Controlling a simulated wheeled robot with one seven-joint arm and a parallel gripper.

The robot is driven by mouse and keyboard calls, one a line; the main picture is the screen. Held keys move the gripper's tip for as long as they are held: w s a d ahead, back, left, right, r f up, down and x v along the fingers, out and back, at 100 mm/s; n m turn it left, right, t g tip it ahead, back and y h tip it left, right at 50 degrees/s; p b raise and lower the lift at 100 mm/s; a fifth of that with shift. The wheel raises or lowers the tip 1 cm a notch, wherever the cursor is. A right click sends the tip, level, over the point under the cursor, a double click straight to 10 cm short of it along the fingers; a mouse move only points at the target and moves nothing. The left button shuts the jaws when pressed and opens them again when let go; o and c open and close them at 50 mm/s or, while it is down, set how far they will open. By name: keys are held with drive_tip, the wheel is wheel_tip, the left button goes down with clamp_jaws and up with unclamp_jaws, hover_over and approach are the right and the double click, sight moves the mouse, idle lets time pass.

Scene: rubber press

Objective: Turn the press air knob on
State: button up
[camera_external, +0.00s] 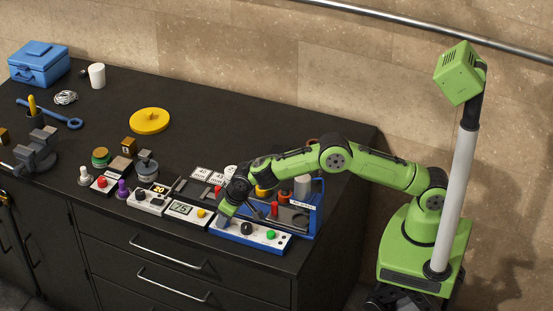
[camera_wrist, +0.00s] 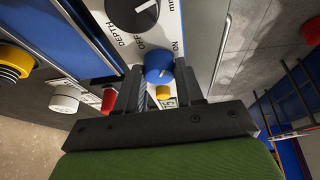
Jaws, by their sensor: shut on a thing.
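The press (camera_external: 313,222) is a blue-framed unit near the right end of the bench, with a white front panel (camera_external: 262,234). In the wrist view, a blue knob (camera_wrist: 158,63) on that panel sits between OFF and ON lettering. I take it to be the air knob. It has a small white mark, whose exact direction I cannot tell. My gripper (camera_wrist: 160,76) is shut on the blue knob, one finger on each side. In the external view, my gripper (camera_external: 226,213) reaches down to the panel's left end and hides the knob.
A black depth dial (camera_wrist: 132,12) is beside the blue knob; it also shows in the external view (camera_external: 247,229). A green button (camera_external: 271,235) is further right. A grey meter (camera_external: 186,211) stands close on the left. The bench's middle back is clear around a yellow disc (camera_external: 149,121).

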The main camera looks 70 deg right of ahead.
drive_tip(key=m+h+p, duration=0.1)
drive_tip(key=m, duration=0.1)
drive_tip(key=m+p, duration=0.1)
drive_tip(key=m, duration=0.1)
drive_tip(key=shift+w+a+r+m+g+h+p, duration=0.1)
drive_tip(key=shift+a+m+g+h+p, duration=0.05)
drive_tip(key=shift+m+g+h+p, duration=0.25)
idle(0.4)
